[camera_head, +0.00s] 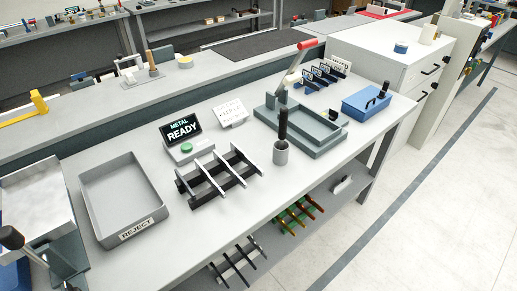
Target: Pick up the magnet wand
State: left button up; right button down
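A black upright rod (283,123), which looks like the magnet wand, stands in a small grey cup (281,153) near the table's front edge. Its lower end is hidden inside the cup. The cup stands just right of a dark rack with metal bars (217,176) and in front of a grey-green tray (318,151).
A grey REJECT bin (91,197) stands at the left, beside a METAL READY display (181,130). A lever with a red grip (307,44) rises behind the grey-green tray. A blue box (366,104) is at the right. Bare tabletop lies in front of the rack.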

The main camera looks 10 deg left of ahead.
aim_at(283, 111)
jog(key=i+l, duration=0.15)
jog(key=l, duration=0.15)
jog(key=i+l+u, duration=0.15)
jog(key=l, duration=0.2)
jog(key=i+l, duration=0.2)
jog(key=l, duration=0.15)
jog(key=i+l+u, duration=0.1)
jog(key=l, duration=0.25)
jog(key=i+l+u, duration=0.1)
jog(key=l, duration=0.25)
jog(key=i, duration=0.05)
